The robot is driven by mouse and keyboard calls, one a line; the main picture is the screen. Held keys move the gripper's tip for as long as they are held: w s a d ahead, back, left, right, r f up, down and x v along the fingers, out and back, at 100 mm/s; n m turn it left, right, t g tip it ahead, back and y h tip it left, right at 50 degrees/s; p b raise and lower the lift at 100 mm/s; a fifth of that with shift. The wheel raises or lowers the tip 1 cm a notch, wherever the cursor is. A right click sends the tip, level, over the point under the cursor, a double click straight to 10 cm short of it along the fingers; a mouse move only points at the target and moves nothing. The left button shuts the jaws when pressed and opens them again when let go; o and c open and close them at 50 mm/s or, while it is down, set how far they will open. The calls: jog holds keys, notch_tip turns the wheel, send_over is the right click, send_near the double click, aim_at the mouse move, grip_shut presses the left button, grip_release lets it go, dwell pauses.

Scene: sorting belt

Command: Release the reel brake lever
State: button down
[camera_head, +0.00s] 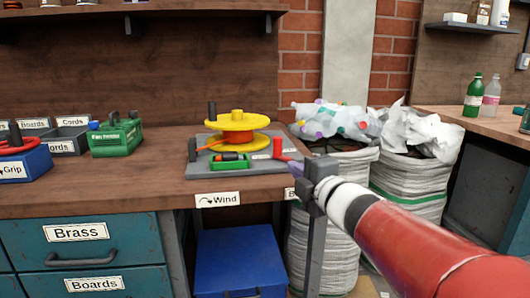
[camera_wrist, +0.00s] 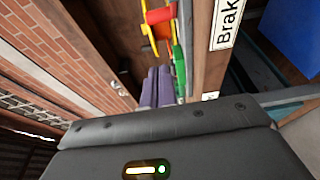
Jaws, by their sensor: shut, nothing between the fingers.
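The yellow reel (camera_head: 238,123) stands on a grey base plate (camera_head: 205,170) at the bench's front edge, with a dark crank knob to its left. A small upright red lever (camera_head: 277,147), apparently the brake lever, stands at the base's right side. My gripper (camera_head: 292,166) is close to the front right of this lever, its purple fingers shut and empty. I cannot tell whether they touch the lever.
A green tray (camera_head: 214,165) holding a dark piece sits before the reel. A "Wind" label (camera_head: 218,199) is on the bench edge; a partly cut-off "Brak…" label (camera_wrist: 227,22) shows in the wrist view. Filled white sacks (camera_head: 335,215) stand right of the bench. Bins and a green box (camera_head: 115,140) are left.

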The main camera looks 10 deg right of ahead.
jog(key=x, duration=1)
jog(key=shift+f, duration=0.1)
jog(key=shift+w+d, duration=0.3)
jog(key=shift+w, duration=0.25)
jog(key=shift+w+d, duration=0.35)
jog(key=shift+w, duration=0.2)
jog(key=shift+w+d+p, duration=0.3)
jog(key=shift+w+d, duration=0.05)
jog(key=shift+w, duration=0.35)
